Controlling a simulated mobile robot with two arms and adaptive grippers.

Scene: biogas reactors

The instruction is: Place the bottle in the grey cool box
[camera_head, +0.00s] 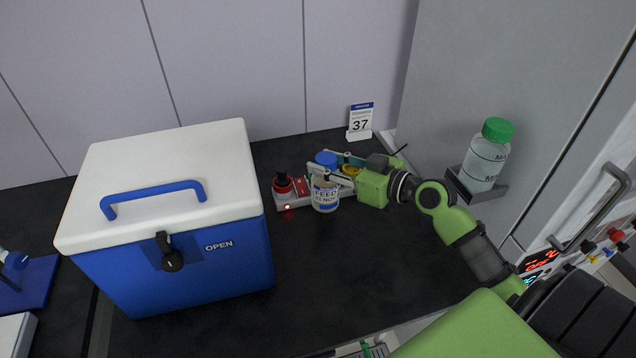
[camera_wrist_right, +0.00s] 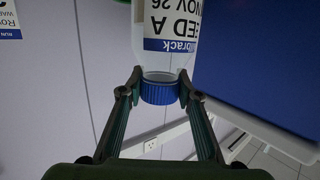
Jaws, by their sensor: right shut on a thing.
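The bottle (camera_head: 324,198), with a blue cap and a white label reading FEED, is in the middle of the head view. My right gripper (camera_head: 330,172) is shut on it near the cap; whether its base touches the worktop I cannot tell. The right wrist view shows the bottle (camera_wrist_right: 168,50) with its cap between the two fingers (camera_wrist_right: 160,82). A cool box (camera_head: 185,265) with a blue body, a closed white lid (camera_head: 165,160) and a blue handle stands to the left. No grey cool box shows. My left gripper is out of view.
A red and grey device (camera_head: 284,190) with a black knob stands behind the bottle, and a sign reading 37 (camera_head: 360,122) near the wall. A green-capped bottle (camera_head: 485,157) sits on a holder on the right cabinet. The dark worktop (camera_head: 350,275) is clear in front.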

